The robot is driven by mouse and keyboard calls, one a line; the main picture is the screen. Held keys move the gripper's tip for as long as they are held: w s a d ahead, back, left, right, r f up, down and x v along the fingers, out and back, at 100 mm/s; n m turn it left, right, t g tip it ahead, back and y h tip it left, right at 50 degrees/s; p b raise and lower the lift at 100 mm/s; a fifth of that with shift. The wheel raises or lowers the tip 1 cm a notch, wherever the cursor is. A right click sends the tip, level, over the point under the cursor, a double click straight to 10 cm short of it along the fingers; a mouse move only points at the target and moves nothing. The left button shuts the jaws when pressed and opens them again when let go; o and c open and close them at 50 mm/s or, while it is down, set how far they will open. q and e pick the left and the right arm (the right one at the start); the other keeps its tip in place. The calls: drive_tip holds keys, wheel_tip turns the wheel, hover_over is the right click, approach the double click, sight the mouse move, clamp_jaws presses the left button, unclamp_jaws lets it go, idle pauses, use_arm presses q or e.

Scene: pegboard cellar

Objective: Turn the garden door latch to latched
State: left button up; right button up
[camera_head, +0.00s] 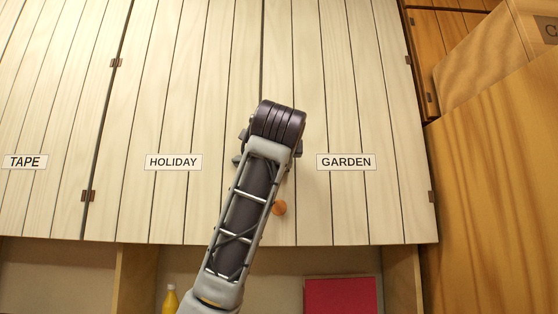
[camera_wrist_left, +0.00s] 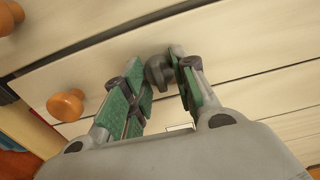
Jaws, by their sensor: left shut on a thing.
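The garden door (camera_head: 335,95) is a pale planked panel with a GARDEN label (camera_head: 346,162), flush beside the holiday door (camera_head: 200,95). My left arm reaches up over the seam between them and hides the latch in the head view. In the left wrist view, the dark grey latch (camera_wrist_left: 158,73) sits on the pale planks between the green-padded fingers of my left gripper (camera_wrist_left: 163,80), which is shut on it. Which way the latch is turned is hard to tell. My right gripper is not in view.
A round orange-brown knob (camera_head: 279,208) sits on the garden door just right of my arm. The wrist view shows two such knobs, one nearer (camera_wrist_left: 65,104). Below the doors are a red item (camera_head: 341,296) and a yellow bottle (camera_head: 170,298). A wooden cabinet (camera_head: 490,180) stands at right.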

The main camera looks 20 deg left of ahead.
use_arm(q)
drive_tip(key=o, duration=1)
drive_tip(key=shift+d, duration=0.1)
drive_tip(key=shift+o, duration=0.2)
drive_tip(key=v, duration=1.2)
